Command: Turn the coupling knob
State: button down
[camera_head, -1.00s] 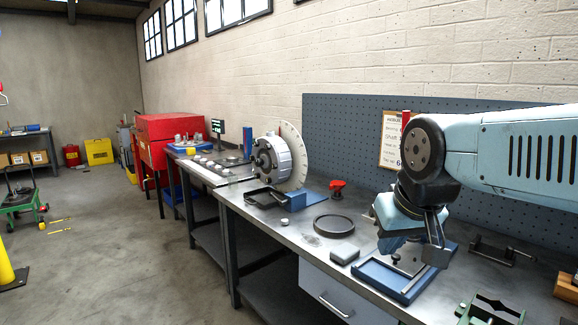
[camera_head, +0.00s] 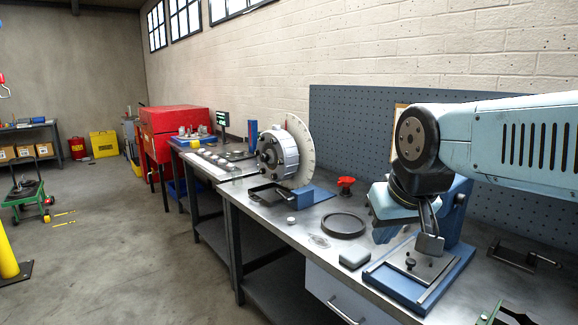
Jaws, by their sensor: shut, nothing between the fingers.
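My gripper (camera_head: 430,246) hangs from the pale blue arm on the right. Its fingers are shut with nothing between them, over the metal plate of a blue fixture (camera_head: 374,279). I cannot tell whether they touch it. A grey rotor (camera_head: 280,152) with a large pale graduated disc (camera_head: 303,148) stands further along the bench, well left of my gripper. A red knob-like part (camera_head: 346,184) stands on the bench between them. I cannot tell which part is the coupling knob. My wrist hides some of the blue fixture's upright.
The metal bench (camera_head: 307,228) holds a dark ring (camera_head: 344,234), a small grey block (camera_head: 354,258) and a black bracket (camera_head: 511,256). A grey pegboard (camera_head: 355,125) rises behind. A red cabinet (camera_head: 172,125) stands further left. Open floor (camera_head: 130,255) lies left of the bench.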

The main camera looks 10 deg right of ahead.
aim_at(264, 158)
jog(key=u, duration=0.95)
jog(key=k, duration=1.25)
jog(key=u, duration=0.95)
jog(key=i, duration=1.15)
jog(key=z, duration=0.65)
jog(key=i, duration=1)
jog(key=z, duration=1.2)
jog(key=i, duration=0.85)
jog(key=z, duration=0.7)
